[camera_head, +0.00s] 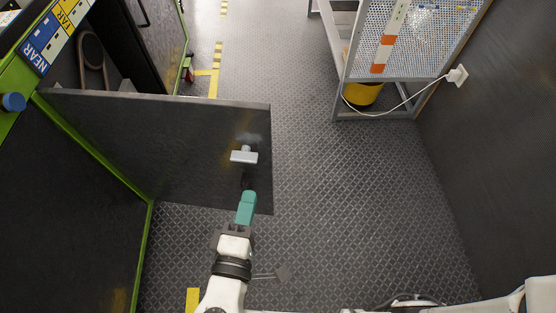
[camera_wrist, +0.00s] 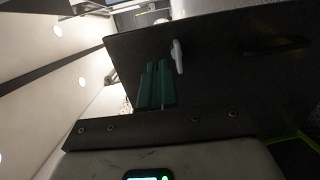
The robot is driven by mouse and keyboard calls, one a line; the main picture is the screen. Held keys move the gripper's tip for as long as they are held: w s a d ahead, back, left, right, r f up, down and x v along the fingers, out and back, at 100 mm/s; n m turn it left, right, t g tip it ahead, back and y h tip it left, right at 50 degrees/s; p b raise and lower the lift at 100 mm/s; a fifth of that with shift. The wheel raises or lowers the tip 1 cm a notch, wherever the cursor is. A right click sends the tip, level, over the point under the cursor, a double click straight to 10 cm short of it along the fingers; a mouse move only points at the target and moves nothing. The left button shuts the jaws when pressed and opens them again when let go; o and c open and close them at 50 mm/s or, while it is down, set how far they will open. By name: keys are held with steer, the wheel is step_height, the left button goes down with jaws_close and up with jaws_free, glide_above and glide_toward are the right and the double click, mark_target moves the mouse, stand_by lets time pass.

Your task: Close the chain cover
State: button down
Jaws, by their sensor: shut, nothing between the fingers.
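The chain cover (camera_head: 175,150) is a dark flat panel that stands open, swung out from the green-edged cabinet (camera_head: 75,210) on the left. A pale T-shaped handle (camera_head: 244,156) sits on its face near the free edge. In the wrist view the cover (camera_wrist: 230,75) fills much of the right, with the handle (camera_wrist: 178,57) just right of the fingertips. My gripper (camera_head: 248,196) has teal fingers, shut and empty. It is in front of the cover's face, a little below the handle in the head view. Both fingers (camera_wrist: 156,68) lie side by side in the wrist view. Whether they touch the cover is unclear.
The cabinet's dark opening with a looped belt (camera_head: 92,55) shows behind the cover. A metal stand with perforated panels (camera_head: 412,45), a yellow bin (camera_head: 363,93) and a white cable (camera_head: 408,103) are at upper right. The patterned floor (camera_head: 350,200) between is clear.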

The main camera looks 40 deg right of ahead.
mark_target(258, 138)
steer(key=shift+t, duration=0.5)
steer(key=x, duration=1.2)
steer(key=shift+w+d+r+b, duration=0.1)
steer(key=shift+w+r+b, duration=0.2)
steer(key=shift+w, duration=0.1)
steer(key=shift+w+d+n, duration=0.1)
steer(key=shift+n, duration=0.2)
